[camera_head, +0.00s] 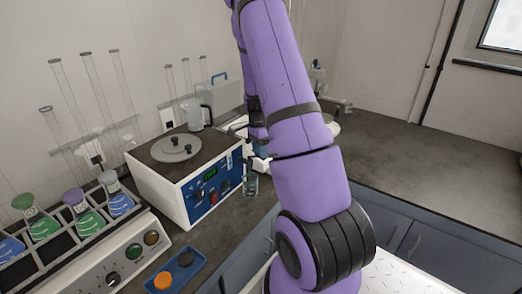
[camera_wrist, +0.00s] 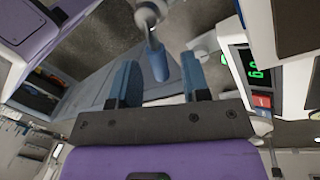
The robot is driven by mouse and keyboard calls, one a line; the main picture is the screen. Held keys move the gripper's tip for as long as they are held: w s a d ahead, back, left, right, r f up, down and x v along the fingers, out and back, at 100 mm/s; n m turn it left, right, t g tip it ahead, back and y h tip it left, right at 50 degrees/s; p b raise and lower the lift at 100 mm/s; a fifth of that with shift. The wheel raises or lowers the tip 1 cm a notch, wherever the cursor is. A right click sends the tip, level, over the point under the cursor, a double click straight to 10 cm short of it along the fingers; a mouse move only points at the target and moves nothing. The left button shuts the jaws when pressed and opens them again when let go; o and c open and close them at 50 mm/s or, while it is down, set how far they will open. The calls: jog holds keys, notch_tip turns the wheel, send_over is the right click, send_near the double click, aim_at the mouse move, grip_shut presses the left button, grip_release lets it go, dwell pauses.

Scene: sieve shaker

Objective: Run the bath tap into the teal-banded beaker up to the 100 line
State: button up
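The bath (camera_head: 172,195) is a white box with a blue front panel, green display and dark top in the head view. A small clear beaker (camera_head: 251,186) stands on the bench by its right front corner. Its teal band, lines and water level are too small to read. In the wrist view my gripper (camera_wrist: 160,82) has its two blue fingers apart. A grey fitting with a blue end (camera_wrist: 158,64), perhaps the tap, shows between and beyond the fingertips; I cannot tell whether they touch it. In the head view my arm hides much of the area around the gripper.
A rack of stoppered flasks (camera_head: 85,225) stands at left, above a white unit with knobs. A blue tray (camera_head: 176,274) with an orange and a dark piece lies in front of the bath. A clear jug (camera_head: 196,115) stands behind. The right bench (camera_head: 420,160) is mostly clear.

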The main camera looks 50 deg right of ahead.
grip_shut()
jog(key=shift+w, duration=0.1)
jog(key=n, duration=0.2)
jog(key=w+n, duration=0.1)
jog(key=n, duration=0.1)
jog(key=w+n+h, duration=0.1)
jog(key=shift+d+n, duration=0.1)
jog(key=shift+n, duration=0.3)
jog(key=shift+o, duration=0.3)
grip_release()
jog(key=shift+r, duration=0.1)
notch_tip(320, 180, up, 10)
jog(key=w, duration=0.2)
jog(key=shift+r, duration=0.25)
